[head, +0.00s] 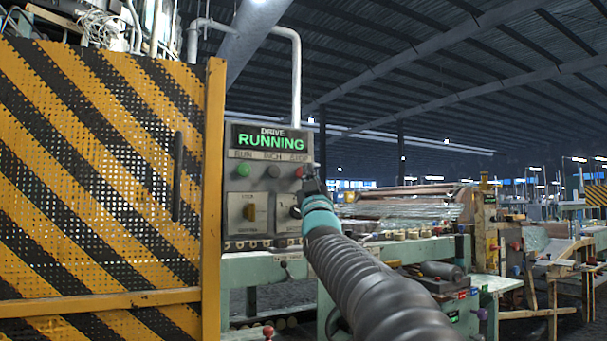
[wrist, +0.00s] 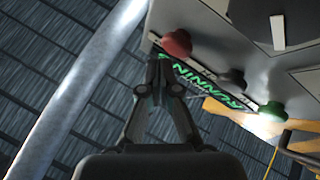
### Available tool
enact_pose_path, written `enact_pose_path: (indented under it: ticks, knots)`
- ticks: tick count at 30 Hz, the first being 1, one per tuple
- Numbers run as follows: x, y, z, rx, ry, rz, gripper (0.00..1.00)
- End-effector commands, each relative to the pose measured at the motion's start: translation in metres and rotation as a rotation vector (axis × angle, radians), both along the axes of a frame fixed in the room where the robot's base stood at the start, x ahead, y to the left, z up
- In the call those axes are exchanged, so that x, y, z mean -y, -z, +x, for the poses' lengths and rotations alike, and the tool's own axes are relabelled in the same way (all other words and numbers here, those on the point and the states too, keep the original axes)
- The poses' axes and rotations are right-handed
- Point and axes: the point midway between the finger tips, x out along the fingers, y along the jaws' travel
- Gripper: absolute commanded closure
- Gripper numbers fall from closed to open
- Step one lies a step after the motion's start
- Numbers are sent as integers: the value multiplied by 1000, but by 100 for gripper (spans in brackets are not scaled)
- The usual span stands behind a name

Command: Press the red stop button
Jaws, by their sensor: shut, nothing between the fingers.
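The red stop button (head: 299,172) is at the right end of a row of three on the grey control panel (head: 232,209). In the wrist view the red button (wrist: 177,43) is large and round, near the top middle. My gripper (head: 309,174) is in front of the panel's right edge, beside the red button. In the wrist view my gripper (wrist: 157,64) has its fingertips together, empty, just to the lower left of the red button. I cannot tell whether they touch it.
A green button (head: 243,171) and a dark button (head: 273,171) sit left of the red one, with selector switches (head: 250,211) below. A yellow-black striped guard (head: 100,170) stands left. A bench with glass tubing (head: 410,210) is at right.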

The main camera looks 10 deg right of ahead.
Motion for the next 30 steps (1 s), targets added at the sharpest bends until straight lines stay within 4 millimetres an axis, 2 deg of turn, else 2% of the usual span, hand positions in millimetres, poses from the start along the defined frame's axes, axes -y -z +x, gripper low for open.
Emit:
enact_pose_path:
  ticks: [30]
  knots:
    - [-4, 0, 10, 0, -1, 1, 100]
